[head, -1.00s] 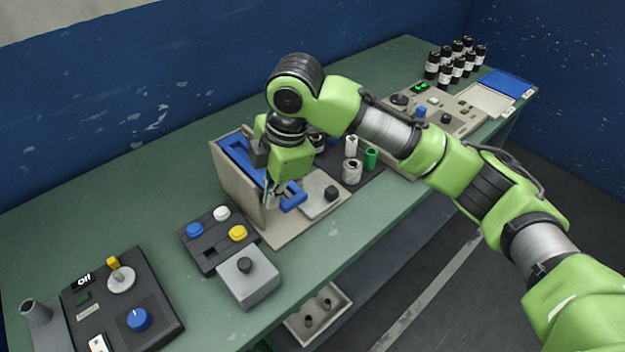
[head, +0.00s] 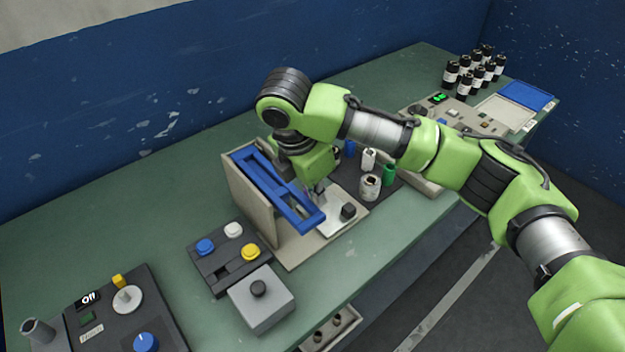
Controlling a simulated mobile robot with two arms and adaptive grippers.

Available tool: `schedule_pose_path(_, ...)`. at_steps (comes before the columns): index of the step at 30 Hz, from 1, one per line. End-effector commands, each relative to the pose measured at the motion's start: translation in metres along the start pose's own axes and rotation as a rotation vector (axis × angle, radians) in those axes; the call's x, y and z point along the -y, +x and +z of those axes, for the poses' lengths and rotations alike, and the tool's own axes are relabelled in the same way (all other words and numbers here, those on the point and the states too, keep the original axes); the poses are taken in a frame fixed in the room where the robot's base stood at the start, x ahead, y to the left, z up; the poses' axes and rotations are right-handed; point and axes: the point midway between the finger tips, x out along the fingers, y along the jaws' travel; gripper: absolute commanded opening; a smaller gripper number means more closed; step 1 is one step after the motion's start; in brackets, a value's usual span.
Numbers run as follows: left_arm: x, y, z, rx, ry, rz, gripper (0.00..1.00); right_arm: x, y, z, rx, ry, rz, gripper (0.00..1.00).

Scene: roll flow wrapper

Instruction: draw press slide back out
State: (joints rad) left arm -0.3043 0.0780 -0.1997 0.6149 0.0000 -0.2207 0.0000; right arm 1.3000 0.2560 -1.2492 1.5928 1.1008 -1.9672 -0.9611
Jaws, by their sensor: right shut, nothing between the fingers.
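The press (head: 245,195) is a beige housing standing on a beige base plate in the middle of the bench. A long blue frame (head: 290,208), which looks like its slide, runs from inside the housing out toward the front, its near end over the base. A light plate (head: 335,218) with a black knob (head: 348,211) lies beside it. My right gripper (head: 319,191) is shut and empty, pointing down just right of the blue frame; I cannot tell whether it touches it. My right arm hides part of the press's far side. My left gripper is not in view.
A button box (head: 228,262) and a grey box with a black knob (head: 262,300) stand left of the press. A dial panel (head: 125,315) is at lower left. Several small rolls (head: 370,187) stand right of the press. A control panel (head: 455,118) and dark bottles (head: 475,72) are farther back.

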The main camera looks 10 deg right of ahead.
Motion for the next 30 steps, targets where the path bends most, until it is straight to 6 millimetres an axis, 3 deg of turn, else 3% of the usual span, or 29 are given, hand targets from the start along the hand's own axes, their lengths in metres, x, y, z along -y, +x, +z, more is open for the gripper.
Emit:
schedule_pose_path(14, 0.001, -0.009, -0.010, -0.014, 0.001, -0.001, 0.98, 0.001, 0.104, 0.001, 0.000, 0.001, -0.003, 0.00)
schedule_pose_path(21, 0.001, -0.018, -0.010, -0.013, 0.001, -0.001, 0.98, 0.000, 0.110, 0.033, 0.002, 0.002, 0.000, 0.00)
schedule_pose_path(30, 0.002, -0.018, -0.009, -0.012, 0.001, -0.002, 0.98, 0.000, 0.112, 0.040, 0.001, 0.000, 0.001, 0.00)
